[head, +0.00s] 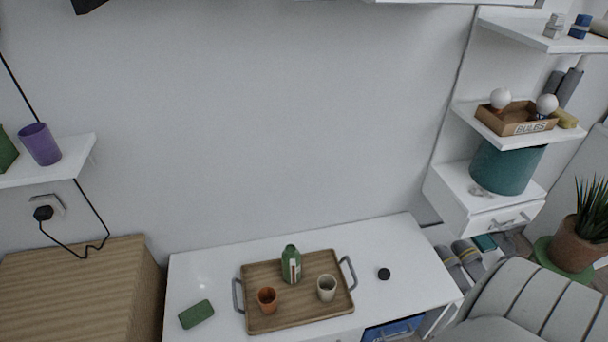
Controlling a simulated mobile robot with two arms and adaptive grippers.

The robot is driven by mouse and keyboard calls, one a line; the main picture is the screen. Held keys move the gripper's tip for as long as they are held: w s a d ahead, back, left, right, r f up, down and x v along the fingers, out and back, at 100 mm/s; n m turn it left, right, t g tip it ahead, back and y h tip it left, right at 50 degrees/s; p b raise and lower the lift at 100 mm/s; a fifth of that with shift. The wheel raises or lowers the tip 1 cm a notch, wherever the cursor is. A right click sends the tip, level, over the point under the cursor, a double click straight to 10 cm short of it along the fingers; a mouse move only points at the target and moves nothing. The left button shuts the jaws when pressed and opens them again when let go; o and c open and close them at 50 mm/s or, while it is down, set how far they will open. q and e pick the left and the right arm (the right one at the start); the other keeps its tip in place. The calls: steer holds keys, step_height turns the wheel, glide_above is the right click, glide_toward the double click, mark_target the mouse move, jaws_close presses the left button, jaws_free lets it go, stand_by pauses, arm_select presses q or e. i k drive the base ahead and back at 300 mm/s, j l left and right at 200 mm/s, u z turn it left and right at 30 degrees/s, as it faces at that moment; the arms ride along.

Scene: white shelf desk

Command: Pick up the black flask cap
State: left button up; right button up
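A small round black cap (384,274) lies on the white desk top (400,245), to the right of the wooden tray. A green flask (291,266) with a pale label and a dark top stands upright near the back of the tray (262,321). The cap lies apart from the flask and the tray, with bare desk around it. Neither of my grippers shows in the head view.
An orange cup (267,299) and a pale cup (326,288) stand on the tray. A green flat object (196,314) lies left of it. A grey chair (520,300) stands at the right, near the desk's right end. Shelves (520,125) hang at upper right.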

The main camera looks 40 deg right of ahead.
mark_target(384, 274)
steer(key=z, duration=1)
